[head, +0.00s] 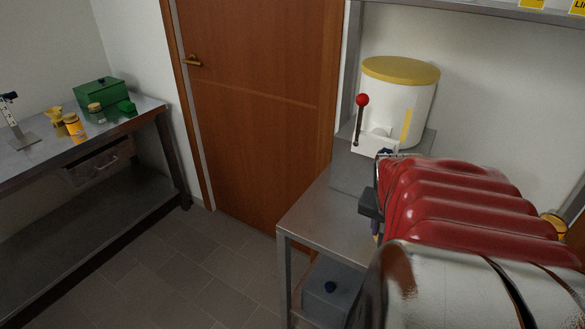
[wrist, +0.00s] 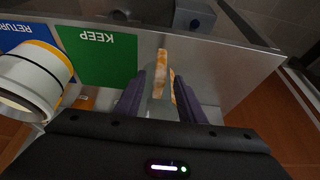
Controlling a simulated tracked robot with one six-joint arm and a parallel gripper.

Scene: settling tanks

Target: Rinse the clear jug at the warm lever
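In the head view my red-sleeved arm reaches over the metal table and hides the jug. A white tank (head: 391,102) with a yellow lid stands on a grey stand at the back of the table. A lever with a red knob (head: 362,100) rises at its front left.
A grey box (head: 328,298) sits below. A bench (head: 75,136) with a green box (head: 100,94) stands left. Floor between is clear.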

